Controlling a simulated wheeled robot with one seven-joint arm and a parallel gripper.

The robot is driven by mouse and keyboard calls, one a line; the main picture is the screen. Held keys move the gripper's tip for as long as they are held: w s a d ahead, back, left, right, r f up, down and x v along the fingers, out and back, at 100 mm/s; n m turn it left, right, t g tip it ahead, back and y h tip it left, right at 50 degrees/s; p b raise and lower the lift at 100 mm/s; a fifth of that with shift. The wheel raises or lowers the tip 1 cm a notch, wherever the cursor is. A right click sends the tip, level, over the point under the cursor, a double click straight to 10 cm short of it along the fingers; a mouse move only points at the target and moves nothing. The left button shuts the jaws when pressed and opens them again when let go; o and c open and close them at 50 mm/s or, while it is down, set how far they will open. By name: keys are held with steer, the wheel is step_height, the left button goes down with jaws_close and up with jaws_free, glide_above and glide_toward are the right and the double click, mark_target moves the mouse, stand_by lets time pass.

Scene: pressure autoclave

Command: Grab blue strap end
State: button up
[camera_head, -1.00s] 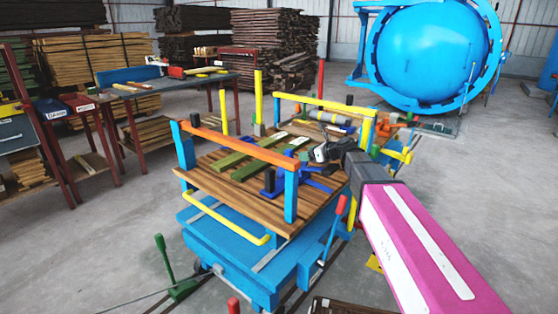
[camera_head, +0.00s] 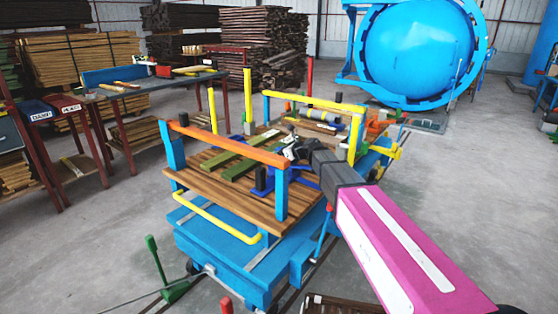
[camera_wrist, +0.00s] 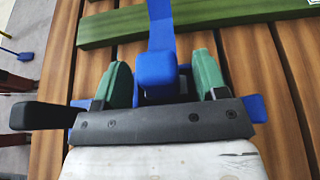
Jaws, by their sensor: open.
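In the wrist view, the blue strap end (camera_wrist: 157,72) is a thick blue block with a flat blue strap running up from it. My gripper (camera_wrist: 160,75) is open, with one green finger on each side of the block. Gaps show between the block and both fingers. Below the block, the dark gripper body hides what lies underneath. In the head view, my gripper (camera_head: 292,150) is over the wooden slatted top of the blue cart, close to blue parts (camera_head: 263,181); the strap end cannot be told apart there.
An orange bar (camera_head: 228,143) on blue posts stands at the cart's near end, and a yellow bar frame (camera_head: 312,102) at the far side. Green slats (camera_wrist: 195,20) lie on the wooden boards (camera_wrist: 260,80).

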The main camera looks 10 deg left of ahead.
steer(key=shift+w+a+f, duration=0.1)
steer(key=shift+a, duration=0.2)
steer(key=c, duration=1.1)
